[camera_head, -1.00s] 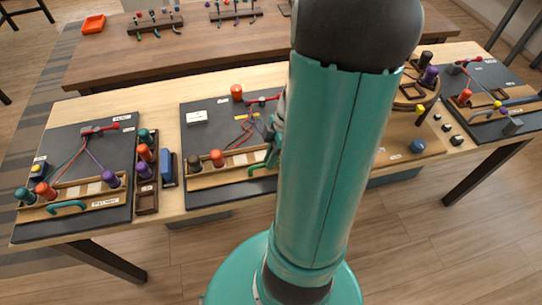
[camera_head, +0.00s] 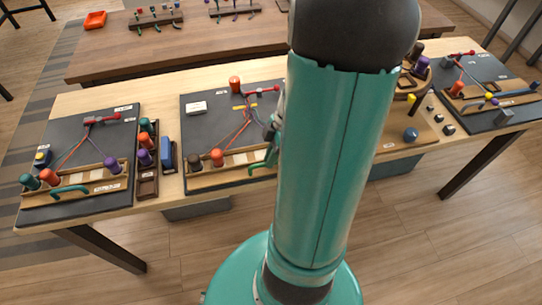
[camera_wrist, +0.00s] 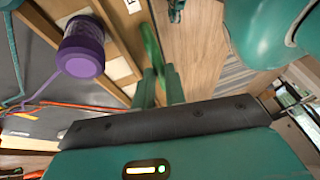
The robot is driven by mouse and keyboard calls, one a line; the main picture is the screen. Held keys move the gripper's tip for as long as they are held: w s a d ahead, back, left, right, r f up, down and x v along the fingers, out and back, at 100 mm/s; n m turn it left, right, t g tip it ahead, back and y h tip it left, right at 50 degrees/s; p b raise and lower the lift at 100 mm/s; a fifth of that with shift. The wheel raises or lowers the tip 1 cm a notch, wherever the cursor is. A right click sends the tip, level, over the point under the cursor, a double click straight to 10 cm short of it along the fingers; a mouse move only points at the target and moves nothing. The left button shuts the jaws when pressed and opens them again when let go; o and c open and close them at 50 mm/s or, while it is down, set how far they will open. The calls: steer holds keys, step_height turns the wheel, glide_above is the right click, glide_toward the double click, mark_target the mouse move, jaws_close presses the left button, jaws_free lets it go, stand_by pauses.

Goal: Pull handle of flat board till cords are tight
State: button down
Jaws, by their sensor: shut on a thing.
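The middle dark flat board (camera_head: 205,125) lies on the table, partly behind my arm. A wooden bar (camera_head: 205,178) with a brown spool (camera_head: 194,162) and an orange spool (camera_head: 217,157) lies along its front. Cords (camera_head: 236,133) run from these back to a red-handled clamp; they look nearly straight. The green handle (camera_head: 258,165) sticks out from the bar's front; it also shows in the wrist view (camera_wrist: 151,45). My gripper (camera_wrist: 158,86) is shut on the green handle. A purple spool (camera_wrist: 82,50) stands beside it. My arm hides the board's right part in the head view.
A similar board (camera_head: 60,150) with spools lies left, beside a spool rack (camera_head: 147,182) and a blue block (camera_head: 167,154). A round wooden stand is right of my arm, and another board (camera_head: 480,115) beyond. The floor in front is clear.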

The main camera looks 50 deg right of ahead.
steer(key=shift+s+a, duration=0.15)
steer(key=shift+s, duration=0.05)
steer(key=c, duration=1.5)
jaws_free()
steer(key=shift+s, duration=0.15)
steer(key=shift+o, duration=0.2)
steer(key=shift+w, duration=0.25)
steer(key=shift+d+r, duration=0.35)
steer(key=shift+r, duration=0.15)
steer(key=w+v, duration=0.1)
steer(key=v, duration=1.1)
steer(key=shift+s+r, duration=0.35)
steer(key=shift+s, duration=0.2)
